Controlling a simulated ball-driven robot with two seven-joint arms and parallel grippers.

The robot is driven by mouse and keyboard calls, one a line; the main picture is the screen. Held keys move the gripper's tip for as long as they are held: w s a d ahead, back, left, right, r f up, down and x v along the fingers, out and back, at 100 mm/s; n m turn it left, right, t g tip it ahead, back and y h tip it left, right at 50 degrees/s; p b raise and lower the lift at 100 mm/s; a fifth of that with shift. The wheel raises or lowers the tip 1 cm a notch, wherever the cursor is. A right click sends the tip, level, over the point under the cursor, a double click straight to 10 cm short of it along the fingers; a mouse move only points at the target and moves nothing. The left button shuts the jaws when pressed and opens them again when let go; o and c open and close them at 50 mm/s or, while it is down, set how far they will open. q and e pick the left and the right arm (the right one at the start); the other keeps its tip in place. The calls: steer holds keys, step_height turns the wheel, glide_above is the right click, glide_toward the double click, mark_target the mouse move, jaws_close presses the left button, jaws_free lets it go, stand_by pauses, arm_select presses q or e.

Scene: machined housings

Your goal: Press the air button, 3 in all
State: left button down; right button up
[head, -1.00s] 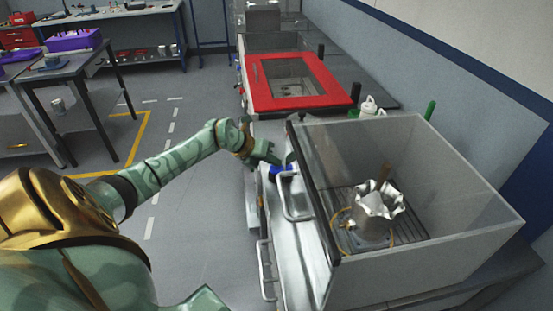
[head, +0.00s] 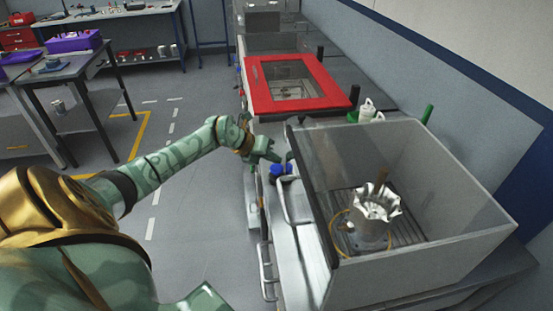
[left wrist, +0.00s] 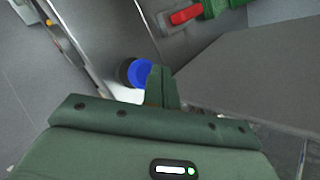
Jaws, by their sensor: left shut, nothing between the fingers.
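The blue air button (head: 282,169) sits on the front ledge beside the near clear-sided cabinet, close to its handle. It also shows in the left wrist view (left wrist: 140,73), as a round blue cap in a dark collar, partly hidden by my fingers. My left gripper (head: 275,157) is shut and empty, just left of and above the button. In the left wrist view its green fingers (left wrist: 164,88) are together beside the blue cap; I cannot tell whether they touch it. My right gripper is out of view.
The cabinet (head: 440,257) holds a silver machined housing (head: 370,232) on a slatted rack. Its bent handle (head: 287,203) lies close to my left gripper. A red-framed cabinet (head: 330,105) stands behind. Open floor (head: 195,220) lies to the left.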

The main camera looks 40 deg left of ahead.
mark_target(273, 168)
arm_select(q)
steer(key=shift+r, duration=0.15)
step_height(273, 168, up, 5)
steer(key=p, duration=0.4)
stand_by(2.5)
